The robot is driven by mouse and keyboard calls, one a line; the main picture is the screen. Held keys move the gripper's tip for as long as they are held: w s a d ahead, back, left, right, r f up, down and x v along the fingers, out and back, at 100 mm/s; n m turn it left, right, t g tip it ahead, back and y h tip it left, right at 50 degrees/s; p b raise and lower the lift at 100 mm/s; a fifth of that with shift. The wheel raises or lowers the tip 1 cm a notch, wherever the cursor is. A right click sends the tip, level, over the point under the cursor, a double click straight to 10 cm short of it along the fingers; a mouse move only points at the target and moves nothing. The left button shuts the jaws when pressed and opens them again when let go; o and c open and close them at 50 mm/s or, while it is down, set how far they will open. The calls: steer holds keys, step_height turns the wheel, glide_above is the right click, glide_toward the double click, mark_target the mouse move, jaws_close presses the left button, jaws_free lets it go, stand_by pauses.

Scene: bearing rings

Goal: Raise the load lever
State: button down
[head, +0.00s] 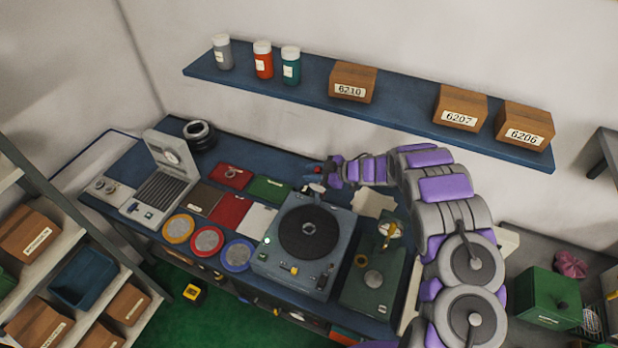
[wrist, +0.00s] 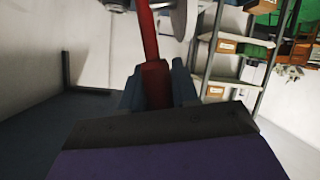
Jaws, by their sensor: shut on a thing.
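The load lever (wrist: 150,42) is a red bar in the wrist view. It runs from the top edge down between the dark jaws of my gripper (wrist: 155,88). The jaws are shut on its lower, wider end. In the head view my gripper (head: 322,175) is at the back of the grey machine (head: 290,270) with the black round platter (head: 309,232).
A blue shelf (head: 240,90) with bottles and boxes hangs on the wall behind my gripper. A green unit with a gauge (head: 365,295) stands right of the machine. Colored round trays (head: 239,255) lie to its left, and a storage rack (wrist: 245,60) shows in the wrist view.

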steer(key=w+d+m+g+b, duration=0.1)
steer(key=w+d+m, duration=0.1)
steer(key=w, duration=0.3)
steer(key=shift+w+d+r+y+b, duration=0.15)
steer(key=shift+w+r+y+b, duration=0.15)
steer(key=shift+w+r+b, duration=0.1)
stand_by(0.4)
steer(key=c, duration=1.2)
jaws_free()
steer(key=shift+c, duration=0.2)
steer(key=o, duration=0.3)
steer(key=shift+w+f, duration=0.1)
steer(key=shift+w, duration=0.15)
steer(key=shift+s+d, duration=0.1)
steer(key=shift+s, duration=0.05)
steer(key=shift+r, duration=0.2)
steer(key=shift+s, duration=0.1)
